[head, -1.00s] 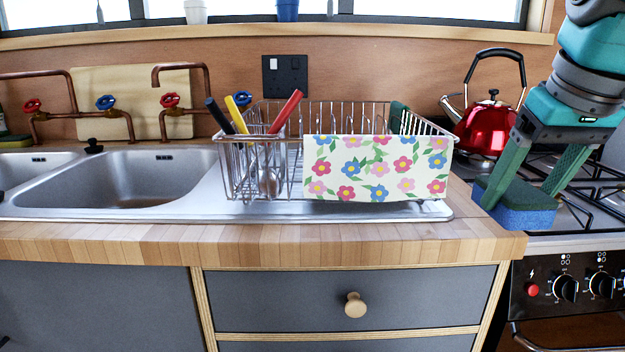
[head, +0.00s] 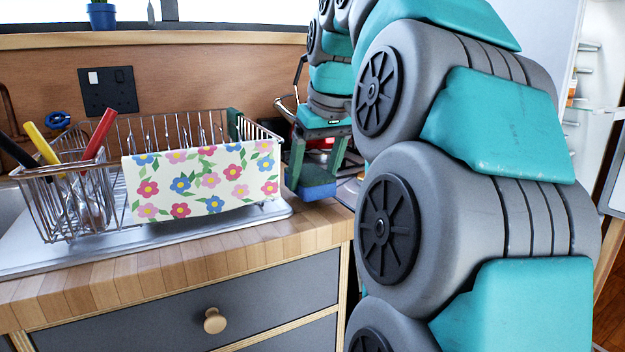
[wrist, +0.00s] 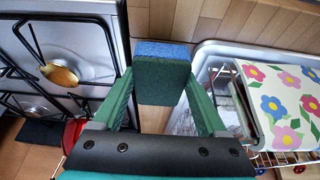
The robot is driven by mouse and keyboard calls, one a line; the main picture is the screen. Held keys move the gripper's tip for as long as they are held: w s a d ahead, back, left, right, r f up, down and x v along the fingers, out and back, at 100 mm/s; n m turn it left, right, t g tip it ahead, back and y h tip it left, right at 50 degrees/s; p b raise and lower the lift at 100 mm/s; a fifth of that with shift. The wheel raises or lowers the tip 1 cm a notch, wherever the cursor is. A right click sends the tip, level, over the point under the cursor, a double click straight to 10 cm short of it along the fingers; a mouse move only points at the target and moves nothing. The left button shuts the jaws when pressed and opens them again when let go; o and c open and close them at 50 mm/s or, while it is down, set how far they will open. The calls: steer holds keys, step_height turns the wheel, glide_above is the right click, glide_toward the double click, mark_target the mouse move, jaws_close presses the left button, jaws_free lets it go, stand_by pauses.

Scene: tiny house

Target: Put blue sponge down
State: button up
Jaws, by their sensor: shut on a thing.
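The blue sponge (head: 319,191), with a dark green scouring side, is held at the right end of the wooden worktop (head: 230,245), just right of the dish rack. In the wrist view the sponge (wrist: 162,82) sits between the fingertips, green face toward the camera and blue edge at the top. My gripper (head: 313,178) points down and is shut on the sponge; it also shows in the wrist view (wrist: 161,85). I cannot tell whether the sponge touches the worktop.
The dish rack (head: 252,120) holds utensils and a flowered cloth (head: 200,182). In the wrist view the hob (wrist: 70,35) lies left of the sponge and the drainer (wrist: 208,55) lies right. A strip of bare wood (wrist: 165,22) runs between them. My arm hides much of the right side.

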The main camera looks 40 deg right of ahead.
steer(key=shift+f, duration=0.75)
steer(key=shift+f, duration=0.1)
steer(key=shift+f, duration=0.1)
steer(key=o, duration=1.1)
steer(key=shift+o, duration=0.2)
steer(key=shift+v, duration=0.95)
steer(key=shift+p+v, duration=0.8)
steer(key=shift+v, duration=2.15)
steer(key=shift+s, duration=0.1)
